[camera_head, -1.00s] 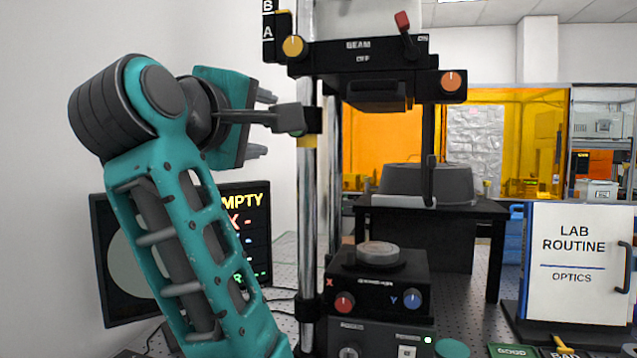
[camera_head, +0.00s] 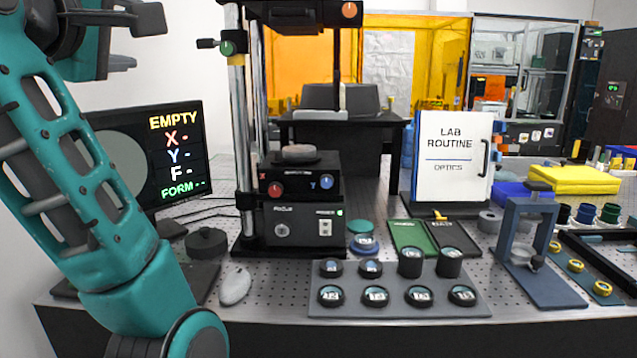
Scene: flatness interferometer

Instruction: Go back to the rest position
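My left gripper (camera_head: 150,18) is at the upper left, partly cut off by the top edge. Its dark fingers point right and overlap from this side, so their gap is hidden. It is apart from the interferometer's post and the green-tipped knob (camera_head: 226,47) on it. I see nothing hanging from the fingers. My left arm (camera_head: 75,190) rises from the bottom and covers part of the left side. My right gripper is not in view.
The interferometer (camera_head: 292,212) stands centre-left, a disc on its stage. The monitor (camera_head: 178,187) reads EMPTY. A grey tray (camera_head: 470,302) holds several labelled pieces. A mouse (camera_head: 235,286) lies left of it. A blue stand (camera_head: 540,283) is right. A LAB ROUTINE board (camera_head: 451,185) stands behind.

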